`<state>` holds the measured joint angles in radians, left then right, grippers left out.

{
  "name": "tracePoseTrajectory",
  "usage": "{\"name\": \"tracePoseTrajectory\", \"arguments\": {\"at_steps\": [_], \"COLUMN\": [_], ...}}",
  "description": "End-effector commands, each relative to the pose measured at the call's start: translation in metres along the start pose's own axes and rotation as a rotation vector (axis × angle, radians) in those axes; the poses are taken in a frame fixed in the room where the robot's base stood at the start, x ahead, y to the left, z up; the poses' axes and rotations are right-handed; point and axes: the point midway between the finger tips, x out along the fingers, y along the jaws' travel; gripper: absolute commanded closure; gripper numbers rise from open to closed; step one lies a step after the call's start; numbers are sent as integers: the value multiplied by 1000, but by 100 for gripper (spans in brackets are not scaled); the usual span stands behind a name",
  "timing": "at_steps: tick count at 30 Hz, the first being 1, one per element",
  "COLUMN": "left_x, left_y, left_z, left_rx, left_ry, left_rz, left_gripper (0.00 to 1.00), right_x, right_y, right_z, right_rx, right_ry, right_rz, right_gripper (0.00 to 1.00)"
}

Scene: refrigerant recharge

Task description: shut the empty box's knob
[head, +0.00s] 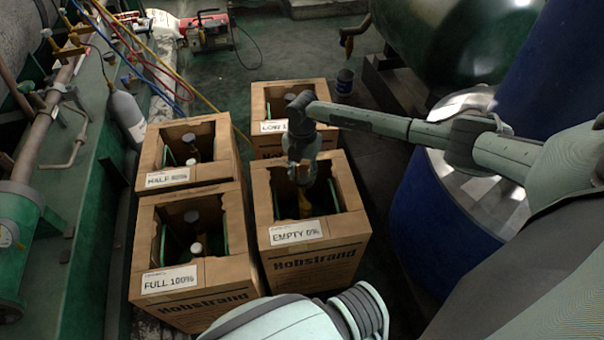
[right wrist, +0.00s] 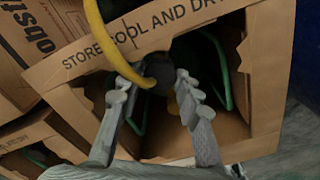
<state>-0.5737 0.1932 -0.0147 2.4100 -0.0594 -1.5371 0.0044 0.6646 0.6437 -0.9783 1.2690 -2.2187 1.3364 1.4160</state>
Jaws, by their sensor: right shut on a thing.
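The empty box (head: 312,260) is an open brown carton with a white label reading "EMPTY 0%". It stands front right in the group of cartons. My right gripper (head: 306,182) reaches down into its opening from above. In the right wrist view the two fingers (right wrist: 158,92) are closed around a dark round knob (right wrist: 160,72) at the top of the cylinder inside. A yellow hose (right wrist: 97,35) runs to the knob area. The cylinder body is mostly hidden by the box walls and gripper. My left gripper is not in view.
Cartons marked full (head: 190,296), half (head: 160,163) and low (head: 263,100) stand close beside and behind the empty box. A blue drum (head: 425,230) is close on the right. Green machinery (head: 50,240) with hoses lines the left. Open floor lies behind the cartons.

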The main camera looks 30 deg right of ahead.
Motion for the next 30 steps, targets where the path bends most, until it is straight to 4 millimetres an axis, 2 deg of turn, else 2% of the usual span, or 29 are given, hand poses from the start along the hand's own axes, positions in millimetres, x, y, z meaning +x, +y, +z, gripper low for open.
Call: {"name": "tracePoseTrajectory", "arguments": {"at_steps": [4,5,6,15,19,23,30], "left_x": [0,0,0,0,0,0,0], "left_y": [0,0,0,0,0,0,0], "left_z": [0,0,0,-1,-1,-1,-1], "left_rx": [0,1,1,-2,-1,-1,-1], "left_ry": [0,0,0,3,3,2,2], "left_rz": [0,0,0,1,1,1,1], "left_gripper": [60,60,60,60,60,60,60], "right_x": [-1,-1,-1,-1,-11,-34,-86], "right_y": [0,0,0,0,0,1,1], "right_z": [0,0,0,0,1,1,1], "right_rx": [2,2,1,0,0,-2,-1], "right_ry": [0,0,-1,0,-2,-3,-2], "right_rz": [1,1,1,1,2,3,4], "right_gripper": [95,63,58,58,58,58,58]}}
